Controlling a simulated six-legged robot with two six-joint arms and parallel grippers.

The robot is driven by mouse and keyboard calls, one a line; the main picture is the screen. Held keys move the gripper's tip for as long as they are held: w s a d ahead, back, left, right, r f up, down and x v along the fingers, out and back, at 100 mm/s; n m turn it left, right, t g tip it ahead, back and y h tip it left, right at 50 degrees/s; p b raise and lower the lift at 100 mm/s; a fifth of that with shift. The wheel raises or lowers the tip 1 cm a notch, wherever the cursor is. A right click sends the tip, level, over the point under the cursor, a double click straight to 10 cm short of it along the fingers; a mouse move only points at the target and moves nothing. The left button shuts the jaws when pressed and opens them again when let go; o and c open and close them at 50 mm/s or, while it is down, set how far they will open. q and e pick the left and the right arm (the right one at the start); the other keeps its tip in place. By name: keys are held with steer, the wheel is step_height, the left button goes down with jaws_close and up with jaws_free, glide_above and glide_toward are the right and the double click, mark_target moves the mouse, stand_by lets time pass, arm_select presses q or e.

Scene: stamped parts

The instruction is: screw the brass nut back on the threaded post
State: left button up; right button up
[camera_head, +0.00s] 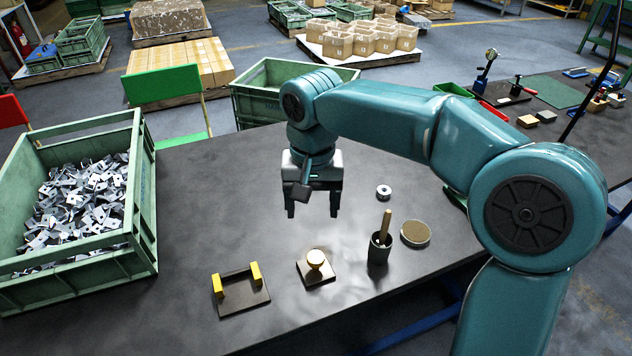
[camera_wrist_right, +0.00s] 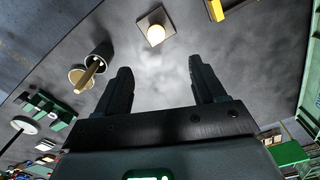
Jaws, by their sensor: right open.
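A round brass nut (camera_head: 316,258) sits on top of a small square plate (camera_head: 308,276) near the front of the dark table. The nut hides most of what is under it, so I cannot make out the threaded post or its thread. In the right wrist view the brass nut (camera_wrist_right: 156,32) and its plate (camera_wrist_right: 143,21) show at the top, beyond the fingertips. My right gripper (camera_head: 312,212) is open and empty, pointing down above the table, behind the nut and apart from it. Its two fingers (camera_wrist_right: 160,68) show spread in the wrist view. My left gripper is out of view.
A plate with two yellow uprights (camera_head: 243,300) lies left of the nut. A dark cup (camera_head: 378,252) with a wooden handle, a round tan disc (camera_head: 416,233) and a silver ring (camera_head: 383,196) are right. A green crate (camera_head: 146,215) of stamped parts stands left. The table's middle is clear.

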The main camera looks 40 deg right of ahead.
steer(key=r, duration=0.2)
steer(key=b, duration=0.2)
glide_toward(315, 257)
step_height(315, 257, down, 8)
steer(key=shift+f, duration=0.2)
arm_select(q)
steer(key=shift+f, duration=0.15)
arm_select(e)
steer(key=c, duration=1.1)
steer(key=shift+m+b, duration=0.4)
steer(key=shift+m, duration=0.4)
steer(key=shift+c, duration=0.2)
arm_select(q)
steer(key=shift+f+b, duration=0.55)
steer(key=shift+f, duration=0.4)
arm_select(e)
steer(key=m, duration=0.2)
steer(key=shift+w+m, duration=0.1)
steer(key=shift+m, duration=0.3)
